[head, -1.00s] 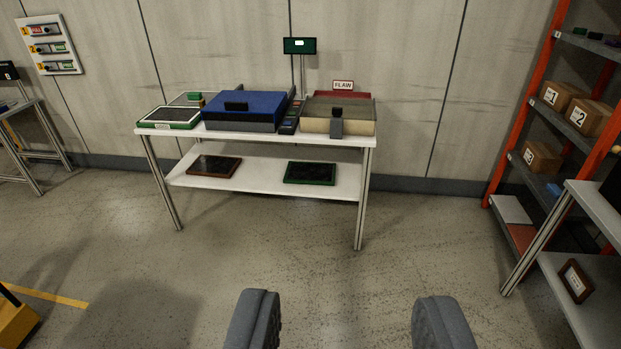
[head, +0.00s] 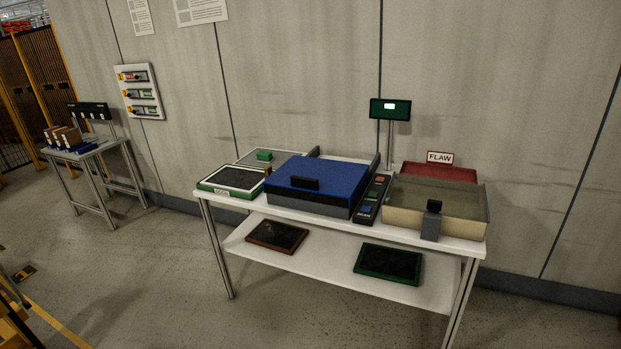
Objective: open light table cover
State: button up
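The light table with its blue cover (head: 321,181) sits on the white workbench (head: 385,231). The blue cover lies flat and closed on the grey base (head: 322,206). A black handle (head: 305,184) stands on the cover's front part. My gripper is out of the picture now, so I cannot see its fingers.
A green-framed tray (head: 231,180) is left of the cover. A button panel (head: 371,199) and a beige tray (head: 459,215) with a FLAW sign (head: 440,158) are to the right. Two dark framed panels lie on the lower shelf (head: 330,267). Floor in front is clear.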

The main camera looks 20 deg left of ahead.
aim_at(332, 182)
jog(key=u, duration=0.2)
jog(key=i, duration=3)
jog(key=u, duration=0.2)
